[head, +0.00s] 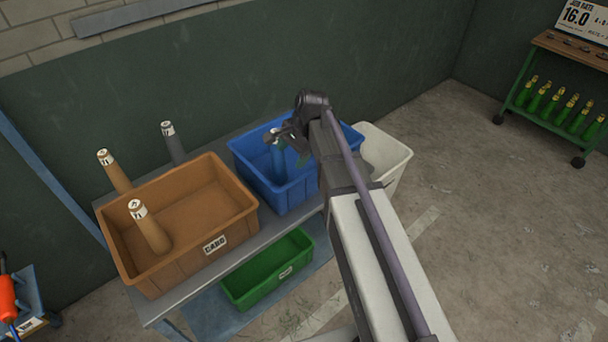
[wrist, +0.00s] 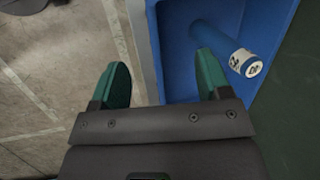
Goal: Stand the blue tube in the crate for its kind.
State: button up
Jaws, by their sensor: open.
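The blue tube (head: 278,162) stands inside the blue crate (head: 248,165), its pale marked cap up, partly behind my gripper in the head view. In the wrist view the tube (wrist: 215,42) rises from the floor of the blue crate (wrist: 178,85), cap toward the camera. I cannot tell whether it leans on a wall. My gripper (wrist: 162,78) is open, with nothing between its green fingers. The tube lies beyond and to the right of the right finger, apart from it. The left finger is over the floor outside the crate.
A brown crate (head: 228,226) marked CARD holds a brown tube (head: 150,226). Another brown tube (head: 114,172) and a grey tube (head: 173,143) stand behind it. A green crate (head: 262,289) is on the lower shelf. A white bin (head: 388,158) stands right of the blue crate.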

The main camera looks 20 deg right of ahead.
jog(key=s+n+g+h, duration=0.1)
jog(key=s+n+h, duration=0.2)
jog(key=s+n, duration=0.9)
jog(key=s, duration=0.5)
jog(key=shift+s+a+f, duration=0.25)
jog(key=shift+f, duration=0.15)
dwell(0.8)
